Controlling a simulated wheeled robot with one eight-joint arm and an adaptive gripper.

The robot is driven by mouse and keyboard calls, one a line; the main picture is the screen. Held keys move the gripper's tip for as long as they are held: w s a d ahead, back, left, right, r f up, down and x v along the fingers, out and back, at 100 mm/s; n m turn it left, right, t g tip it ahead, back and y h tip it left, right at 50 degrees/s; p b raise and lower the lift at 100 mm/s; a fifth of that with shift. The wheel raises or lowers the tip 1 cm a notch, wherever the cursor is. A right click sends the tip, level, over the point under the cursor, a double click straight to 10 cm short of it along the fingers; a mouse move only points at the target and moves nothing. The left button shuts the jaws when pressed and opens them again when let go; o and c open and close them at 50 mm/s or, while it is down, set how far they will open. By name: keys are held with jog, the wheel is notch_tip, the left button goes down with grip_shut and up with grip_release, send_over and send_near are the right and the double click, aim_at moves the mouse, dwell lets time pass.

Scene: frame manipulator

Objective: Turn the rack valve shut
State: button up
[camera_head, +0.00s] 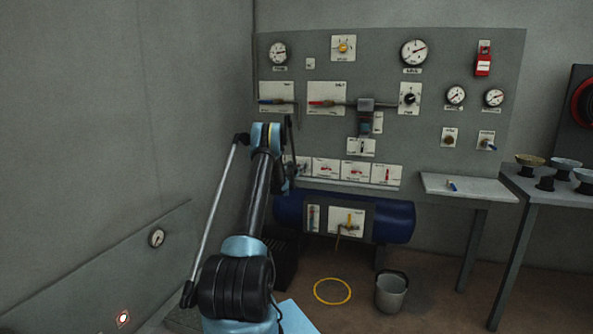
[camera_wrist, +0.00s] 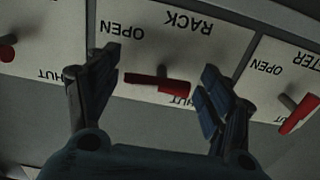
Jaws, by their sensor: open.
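The rack valve shows in the wrist view, upside down, as a white plate lettered RACK, OPEN and SHUT, with a red lever (camera_wrist: 158,82) on a grey stem. The lever lies nearly level across the plate, with OPEN to its upper left and SHUT, partly covered, at its lower right. My gripper (camera_wrist: 158,70) is open. One finger stands on each side of the lever, with visible gaps. Contact with the plate cannot be told. In the head view, a row of similar plates (camera_head: 356,172) sits low on the panel; their labels are too small to read.
Neighbouring valves flank it, one plate ending in TER (camera_wrist: 285,80) on the right in the wrist view. A blue tank (camera_head: 393,222) lies below the row. A bucket (camera_head: 391,292) stands on the floor, and a small shelf (camera_head: 480,188) is at right.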

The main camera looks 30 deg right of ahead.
jog(key=c, duration=1.1)
jog(key=shift+c, duration=0.2)
